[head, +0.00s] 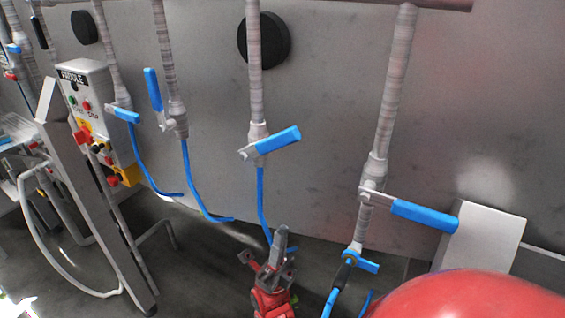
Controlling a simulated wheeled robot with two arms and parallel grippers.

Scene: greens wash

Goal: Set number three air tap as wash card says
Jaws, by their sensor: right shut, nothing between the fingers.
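Several air taps with blue lever handles sit on grey vertical pipes along the metal wall, and I see no numbers on them. From left to right, one tap handle (126,115) lies across its pipe, and the second handle (153,90) points up along its pipe. The third handle (278,140) lies across, tilted up to the right. The fourth handle (425,215) lies across, sloping down to the right. My right gripper (281,243) is shut and empty, below the third tap near its blue hose (263,200), apart from the handle. My left gripper is out of view. No wash card is readable.
A control box (90,105) marked PADDLE, with buttons, stands at left beside a metal frame (110,220). A small blue valve (362,263) hangs under the fourth tap. A pale panel (485,238) stands at right. Round black discs (263,40) are on the wall.

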